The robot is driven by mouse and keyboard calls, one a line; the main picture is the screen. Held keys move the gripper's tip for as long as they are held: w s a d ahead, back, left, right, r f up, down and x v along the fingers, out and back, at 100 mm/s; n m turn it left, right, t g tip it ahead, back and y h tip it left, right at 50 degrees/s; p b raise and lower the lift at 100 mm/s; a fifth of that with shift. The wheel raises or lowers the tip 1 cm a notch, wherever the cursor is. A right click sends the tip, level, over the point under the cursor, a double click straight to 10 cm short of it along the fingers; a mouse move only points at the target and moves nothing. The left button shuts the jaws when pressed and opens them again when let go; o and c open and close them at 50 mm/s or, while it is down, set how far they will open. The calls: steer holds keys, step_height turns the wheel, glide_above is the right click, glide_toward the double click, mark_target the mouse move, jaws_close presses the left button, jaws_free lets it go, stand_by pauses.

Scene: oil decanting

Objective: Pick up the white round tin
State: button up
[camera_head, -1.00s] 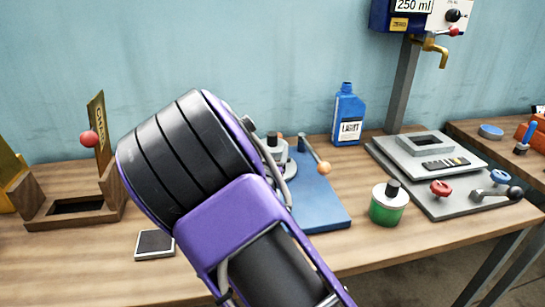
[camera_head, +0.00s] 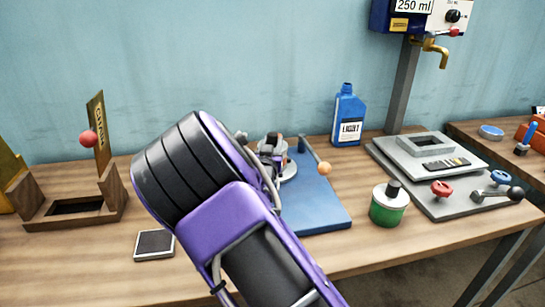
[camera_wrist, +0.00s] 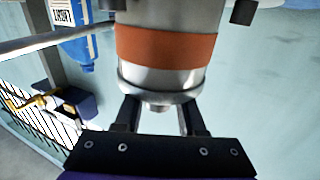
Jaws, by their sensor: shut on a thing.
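The round tin, pale and metallic with an orange band (camera_wrist: 160,47), fills the upper middle of the wrist view, which looks upside down. My gripper (camera_wrist: 158,118) is shut on it, with one dark finger on each side of its narrow end. In the head view my gripper (camera_head: 268,150) is at the back left of the blue board (camera_head: 318,205), partly behind my arm. There the tin is mostly hidden, and I cannot tell whether it is clear of the board.
A lever with an orange ball (camera_head: 324,168) stands close to the right. A blue bottle (camera_head: 348,118) is behind it. A green tin with a black knob (camera_head: 388,207) stands right of the board. A wooden holder (camera_head: 62,222) is at left.

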jaws_close()
stand_by(0.8)
steer(key=shift+r, duration=0.15)
